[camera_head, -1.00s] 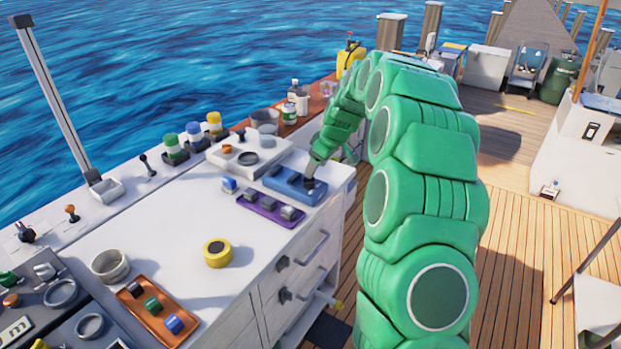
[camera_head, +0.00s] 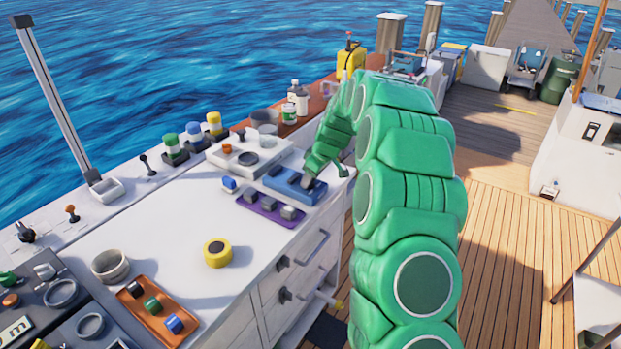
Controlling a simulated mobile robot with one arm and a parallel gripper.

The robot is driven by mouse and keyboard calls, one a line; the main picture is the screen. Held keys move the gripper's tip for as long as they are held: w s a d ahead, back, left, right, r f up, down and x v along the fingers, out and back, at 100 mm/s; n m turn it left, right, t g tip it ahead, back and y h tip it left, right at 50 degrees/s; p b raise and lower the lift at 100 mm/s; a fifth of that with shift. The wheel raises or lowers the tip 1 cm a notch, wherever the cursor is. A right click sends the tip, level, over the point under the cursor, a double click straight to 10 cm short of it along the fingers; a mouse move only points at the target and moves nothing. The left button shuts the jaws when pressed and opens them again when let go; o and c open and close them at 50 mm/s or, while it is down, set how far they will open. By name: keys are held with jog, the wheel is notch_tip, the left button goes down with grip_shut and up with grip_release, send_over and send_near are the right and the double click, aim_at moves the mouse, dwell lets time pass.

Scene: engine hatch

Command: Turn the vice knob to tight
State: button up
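My green arm reaches over the right end of the white workbench. My gripper (camera_head: 308,182) is low at the blue tray (camera_head: 281,181), over its right part. The gripper is small here, and I cannot tell whether its fingers are open or closed on a block there. I cannot make out for certain which part is the vice knob. A white fixture (camera_head: 270,165) with an orange knob (camera_head: 227,149) and a dark ring (camera_head: 248,158) stands behind the blue tray. A small dark and green part (camera_head: 343,171) shows at the bench's right edge, beside my gripper.
A purple tray (camera_head: 247,204) with grey blocks lies in front of the blue tray. A yellow roll (camera_head: 217,253), a grey ring (camera_head: 110,266) and an orange tray (camera_head: 132,297) lie further left. Bottles (camera_head: 298,98) stand behind.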

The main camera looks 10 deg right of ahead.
jog(key=c, duration=0.4)
jog(key=shift+m, duration=0.3)
jog(key=m+h, duration=0.1)
jog(key=m, duration=0.1)
jog(key=shift+r+m+t, duration=0.1)
jog(key=shift+m+t, duration=0.3)
jog(key=m+h, duration=0.1)
jog(key=m, duration=0.3)
jog(key=shift+s+a+h, duration=0.1)
jog(key=shift+a+h, duration=0.05)
jog(key=shift+h, duration=0.25)
jog(key=m+h, duration=0.1)
jog(key=m, duration=0.1)
jog(key=m+h, duration=0.1)
jog(key=m, duration=0.2)
jog(key=shift+a+m, duration=0.1)
jog(key=shift+m, duration=0.2)
jog(key=shift+a+m+g+h, duration=0.15)
jog(key=shift+m+h, duration=0.2)
jog(key=shift+m, duration=0.75)
jog(key=shift+m+g+h, duration=0.15)
jog(key=shift+m+h, duration=0.2)
jog(key=shift+m, duration=0.75)
